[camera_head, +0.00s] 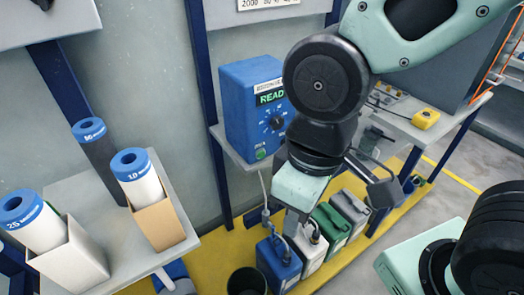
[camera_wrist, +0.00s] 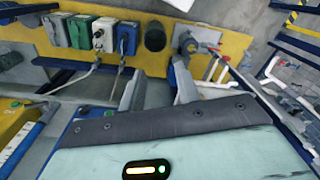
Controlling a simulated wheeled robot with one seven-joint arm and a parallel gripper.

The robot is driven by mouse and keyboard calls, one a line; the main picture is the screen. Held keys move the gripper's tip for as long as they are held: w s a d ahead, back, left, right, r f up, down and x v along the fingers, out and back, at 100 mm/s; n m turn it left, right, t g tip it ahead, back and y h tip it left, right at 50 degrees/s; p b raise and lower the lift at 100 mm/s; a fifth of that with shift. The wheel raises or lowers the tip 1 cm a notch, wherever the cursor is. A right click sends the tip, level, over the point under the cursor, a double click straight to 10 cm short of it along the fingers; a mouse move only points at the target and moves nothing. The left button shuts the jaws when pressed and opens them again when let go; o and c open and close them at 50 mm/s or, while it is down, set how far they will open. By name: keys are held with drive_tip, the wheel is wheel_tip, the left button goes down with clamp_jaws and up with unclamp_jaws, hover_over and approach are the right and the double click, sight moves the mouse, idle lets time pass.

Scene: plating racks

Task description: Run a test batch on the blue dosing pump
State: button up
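The blue dosing pump (camera_head: 238,118) stands on a grey shelf at centre left in the head view. Its lit green display (camera_head: 271,98) reads "READ", with the end hidden by my arm. Below it are a round dial knob (camera_head: 277,122) and a green button (camera_head: 261,154) low on the front. A hose runs down from the pump to a blue canister (camera_head: 278,262) on the floor. My gripper (camera_wrist: 159,72) is open and empty, its two fingers apart in the wrist view. In the head view it hangs right of the pump and lower, apart from it.
A white canister (camera_head: 309,248), green canister (camera_head: 333,228) and grey canister (camera_head: 352,208) stand beside the blue one on a yellow floor strip. A black bucket (camera_head: 246,281) is nearby. Blue-capped cylinders, including one (camera_head: 141,182) in a cardboard box, occupy the left shelf. A yellow pendant box (camera_head: 425,119) lies right.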

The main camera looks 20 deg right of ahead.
idle(0.4)
clamp_jaws()
idle(1.6)
